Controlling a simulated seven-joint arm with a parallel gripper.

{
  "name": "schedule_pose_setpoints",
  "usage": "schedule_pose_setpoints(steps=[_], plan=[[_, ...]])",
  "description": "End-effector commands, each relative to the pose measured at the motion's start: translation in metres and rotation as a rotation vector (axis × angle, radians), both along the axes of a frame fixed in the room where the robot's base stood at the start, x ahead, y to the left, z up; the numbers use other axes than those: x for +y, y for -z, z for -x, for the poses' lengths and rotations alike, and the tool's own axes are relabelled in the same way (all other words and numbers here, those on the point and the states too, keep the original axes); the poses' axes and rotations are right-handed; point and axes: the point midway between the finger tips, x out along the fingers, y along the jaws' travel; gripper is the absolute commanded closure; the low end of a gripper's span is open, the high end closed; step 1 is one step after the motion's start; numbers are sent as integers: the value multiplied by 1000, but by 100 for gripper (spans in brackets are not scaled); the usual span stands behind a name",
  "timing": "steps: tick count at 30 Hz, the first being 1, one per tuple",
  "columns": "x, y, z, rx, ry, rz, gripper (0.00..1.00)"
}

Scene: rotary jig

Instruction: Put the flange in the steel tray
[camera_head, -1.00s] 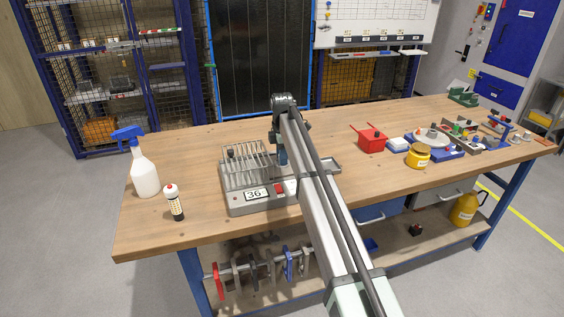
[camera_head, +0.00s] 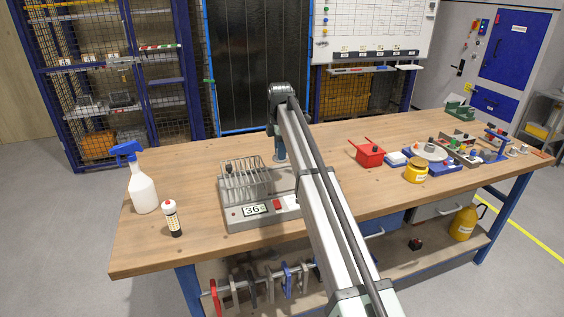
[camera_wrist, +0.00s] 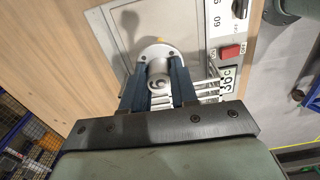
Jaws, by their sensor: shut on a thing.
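The flange (camera_wrist: 157,52), a pale round disc with a short hub, is held between the dark blue fingers of my gripper (camera_wrist: 160,82) in the wrist view. It is over a flat grey surface with a thin rim (camera_wrist: 112,33), which looks like the steel tray; a dark shadow lies on it. I cannot tell the gap between flange and surface. In the head view my gripper (camera_head: 280,152) points down just right of the wire rack. My arm hides most of the area to its right, and the flange is not clear there.
The grey machine (camera_head: 262,213) with a wire rack (camera_head: 245,178) and a "36" display stands beside my gripper. A spray bottle (camera_head: 142,190) and a small bottle (camera_head: 172,218) stand at left. A red box (camera_head: 370,156) and a yellow jar (camera_head: 416,171) stand at right. The back left bench is clear.

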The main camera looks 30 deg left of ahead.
Motion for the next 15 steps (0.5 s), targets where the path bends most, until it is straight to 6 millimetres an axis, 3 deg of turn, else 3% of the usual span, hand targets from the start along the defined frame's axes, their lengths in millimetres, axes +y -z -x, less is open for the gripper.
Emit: schedule_pose_setpoints(steps=[5,15], plan=[[-15,-11,-12,1,21,1,100],[-105,16,-83,26,142,19,100]])
